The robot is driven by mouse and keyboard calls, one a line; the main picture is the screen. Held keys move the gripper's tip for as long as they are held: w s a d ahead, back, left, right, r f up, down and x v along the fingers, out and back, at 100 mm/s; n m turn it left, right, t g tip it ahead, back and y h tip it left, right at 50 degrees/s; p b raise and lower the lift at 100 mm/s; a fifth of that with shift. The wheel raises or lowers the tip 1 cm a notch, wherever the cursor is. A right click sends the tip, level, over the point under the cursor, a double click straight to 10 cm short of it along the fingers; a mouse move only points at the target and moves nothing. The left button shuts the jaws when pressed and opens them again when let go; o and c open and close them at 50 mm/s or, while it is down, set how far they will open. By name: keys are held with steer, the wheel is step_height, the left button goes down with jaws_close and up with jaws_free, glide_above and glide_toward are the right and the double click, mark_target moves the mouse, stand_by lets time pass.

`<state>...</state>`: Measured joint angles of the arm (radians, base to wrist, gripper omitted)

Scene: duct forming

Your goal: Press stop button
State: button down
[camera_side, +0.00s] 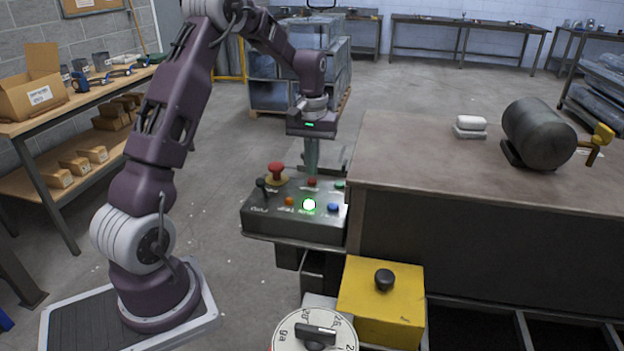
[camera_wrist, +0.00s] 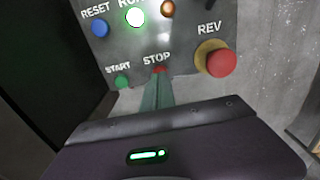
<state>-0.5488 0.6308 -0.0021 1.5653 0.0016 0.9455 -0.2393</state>
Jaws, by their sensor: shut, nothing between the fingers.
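The control panel (camera_side: 270,216) is a grey box with several coloured buttons; it also shows in the wrist view (camera_wrist: 120,52). The small red stop button (camera_side: 312,182) sits near the panel's far edge. In the wrist view, the stop button (camera_wrist: 160,69) is under the "STOP" label, partly covered by my fingers. My gripper (camera_side: 312,172) is shut and empty, pointing down with its fingertips right at the stop button. The fingers also show in the wrist view (camera_wrist: 157,82). I cannot tell whether the tips touch the button.
A red mushroom button (camera_wrist: 221,63) labelled "REV" and a green start button (camera_wrist: 121,81) flank the stop button. The run light (camera_side: 309,204) glows green. A workbench (camera_side: 420,150) stands right of the panel, and a yellow box (camera_side: 360,300) with a black knob is in front.

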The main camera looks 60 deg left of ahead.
mark_target(312, 179)
steer(key=shift+f, duration=1)
steer(key=shift+r, duration=3.55)
steer(key=s+d+r+m+t, duration=0.1)
steer(key=s+d+r+m, duration=0.1)
steer(key=s+d+r, duration=0.4)
steer(key=s+d+r+m+t, duration=0.25)
steer(key=d+r, duration=0.25)
steer(key=d, duration=0.4)
steer(key=s+d+f+m+t, duration=0.1)
steer(key=s+d, duration=0.3)
steer(key=s, duration=0.4)
steer(key=s+d+f+m+t, duration=0.1)
steer(key=s+d+m, duration=0.2)
steer(key=s, duration=0.5)
steer(key=shift+s+d, duration=0.15)
steer(key=shift+d, duration=0.5)
steer(key=shift+m, duration=0.25)
